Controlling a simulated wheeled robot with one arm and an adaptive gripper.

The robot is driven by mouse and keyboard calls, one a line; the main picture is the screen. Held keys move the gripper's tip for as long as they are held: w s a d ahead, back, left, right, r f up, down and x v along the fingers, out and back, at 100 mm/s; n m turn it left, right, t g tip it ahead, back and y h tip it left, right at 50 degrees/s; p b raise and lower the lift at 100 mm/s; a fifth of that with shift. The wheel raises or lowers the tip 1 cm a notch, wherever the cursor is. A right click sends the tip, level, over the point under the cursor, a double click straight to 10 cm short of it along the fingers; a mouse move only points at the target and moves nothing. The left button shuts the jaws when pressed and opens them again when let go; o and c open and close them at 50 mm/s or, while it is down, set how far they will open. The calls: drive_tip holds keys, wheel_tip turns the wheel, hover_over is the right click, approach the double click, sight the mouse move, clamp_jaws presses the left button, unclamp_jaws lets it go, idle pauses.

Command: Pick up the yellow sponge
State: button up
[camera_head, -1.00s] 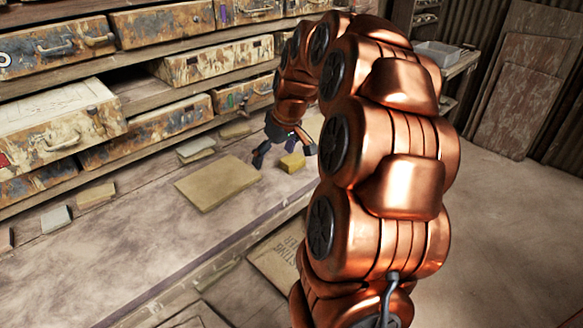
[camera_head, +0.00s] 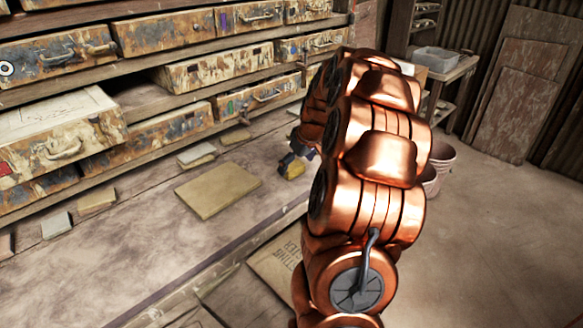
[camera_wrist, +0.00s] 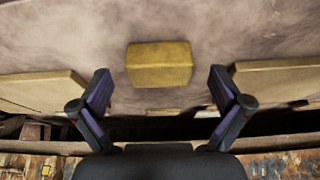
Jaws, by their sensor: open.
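The yellow sponge (camera_head: 291,170) lies on the workbench, right of a flat tan board. In the wrist view the sponge (camera_wrist: 159,64) is a small block lying just beyond the fingertips, midway across the gap between them. My gripper (camera_wrist: 163,85) is open, with one finger on each side of the gap and nothing between the pads. In the head view my gripper (camera_head: 294,158) is at the sponge, partly hiding its upper side. I cannot tell whether a finger touches it.
The flat tan board (camera_head: 219,190) lies left of the sponge. Small tile pieces (camera_head: 196,153) lie along the back of the bench (camera_head: 140,252). Worn drawers (camera_head: 150,137) stand behind, one pulled out at the left. A grey bin (camera_head: 437,59) sits on a side shelf at the right.

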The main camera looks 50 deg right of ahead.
drive_tip(key=shift+x, duration=1)
drive_tip(key=shift+c, duration=0.2)
drive_tip(key=shift+r, duration=0.1)
drive_tip(key=c, duration=1)
drive_tip(key=shift+o, duration=0.2)
drive_tip(key=shift+w+r+b, duration=0.1)
drive_tip(key=shift+r+b, duration=0.4)
drive_tip(key=shift+r, duration=1.05)
drive_tip(key=shift+a+r, duration=0.1)
drive_tip(key=shift+r, duration=0.1)
drive_tip(key=s+a+b, duration=0.1)
drive_tip(key=s+a, duration=0.3)
drive_tip(key=a, duration=0.2)
drive_tip(key=s+a+r+b, duration=0.1)
drive_tip(key=s+a+b, duration=0.1)
drive_tip(key=s+a, duration=0.2)
drive_tip(key=a, duration=0.3)
drive_tip(key=shift+s+a+r, duration=0.15)
drive_tip(key=shift+a+r, duration=0.1)
drive_tip(key=shift+a, duration=0.05)
